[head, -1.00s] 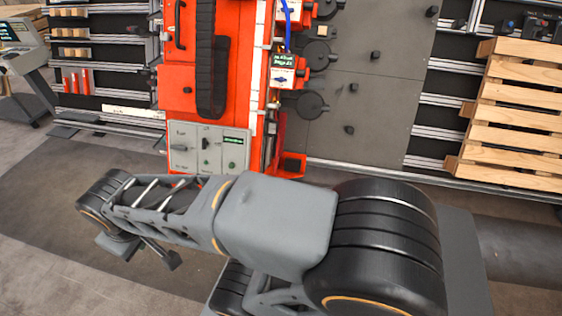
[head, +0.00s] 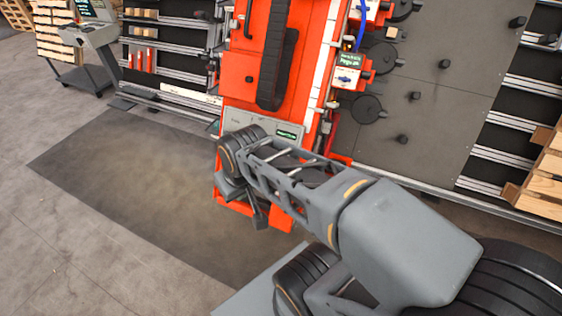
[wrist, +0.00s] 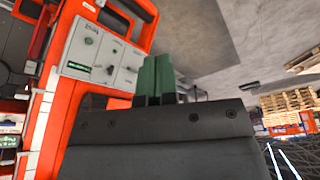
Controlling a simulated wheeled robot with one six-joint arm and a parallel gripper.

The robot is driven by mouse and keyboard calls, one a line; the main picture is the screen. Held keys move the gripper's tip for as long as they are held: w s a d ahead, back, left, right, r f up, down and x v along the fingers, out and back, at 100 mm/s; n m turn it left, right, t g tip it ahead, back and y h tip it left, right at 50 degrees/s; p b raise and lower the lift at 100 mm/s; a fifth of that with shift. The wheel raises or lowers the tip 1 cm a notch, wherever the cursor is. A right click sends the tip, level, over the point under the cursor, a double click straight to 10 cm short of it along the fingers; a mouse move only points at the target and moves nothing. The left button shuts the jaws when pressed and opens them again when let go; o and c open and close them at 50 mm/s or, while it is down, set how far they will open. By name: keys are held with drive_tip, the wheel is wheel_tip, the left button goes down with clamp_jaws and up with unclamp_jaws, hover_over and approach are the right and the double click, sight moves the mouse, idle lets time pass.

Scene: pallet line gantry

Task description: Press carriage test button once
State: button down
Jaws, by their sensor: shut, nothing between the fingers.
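A light grey control panel (wrist: 108,48) on the orange gantry column (wrist: 52,128) is at the upper left of the wrist view. It carries a small green-lit display (wrist: 104,68), knobs or switches and a few small round controls; their labels are too small to read, so I cannot tell which is the carriage test button. My gripper (wrist: 156,62) has its two green fingers together and empty. The fingers appear just right of the panel in the wrist view; contact is not evident.
A grey wall (head: 440,100) with black knobs stands right of the orange column. Wooden pallets (head: 545,185) are at the far right. Shelving (head: 165,62) and a console cart (head: 95,35) are at the left. The floor mat (head: 120,165) is clear.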

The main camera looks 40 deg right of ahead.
drive_tip(key=w+f+m+t+y+b, duration=0.5)
drive_tip(key=w+f+m+y+b, duration=0.1)
drive_tip(key=w+f+m+b, duration=0.7)
drive_tip(key=w+d+f+m+t+h+b, duration=0.2)
drive_tip(key=w+d+f+m+h+b, duration=0.2)
drive_tip(key=d+f+m, duration=0.4)
drive_tip(key=w+d+f+m+t+h+b, duration=0.2)
drive_tip(key=w+d+f+m+h+b, duration=0.2)
drive_tip(key=d+f+m, duration=0.4)
drive_tip(key=w+d+m+h, duration=0.1)
drive_tip(key=d+m, duration=0.2)
drive_tip(key=d, duration=0.4)
drive_tip(key=shift+w+d+m+t+b, duration=0.15)
drive_tip(key=shift+d+m+t+b, duration=0.1)
drive_tip(key=shift+m+t+b, duration=0.1)
drive_tip(key=shift+f, duration=0.1)
drive_tip(key=w+d+f, duration=0.3)
drive_tip(key=d+f, duration=0.1)
drive_tip(key=d, duration=0.2)
drive_tip(key=shift+w+d, duration=0.35)
drive_tip(key=shift+d, duration=0.05)
drive_tip(key=shift+w+d+f, duration=0.1)
drive_tip(key=shift+f, duration=0.05)
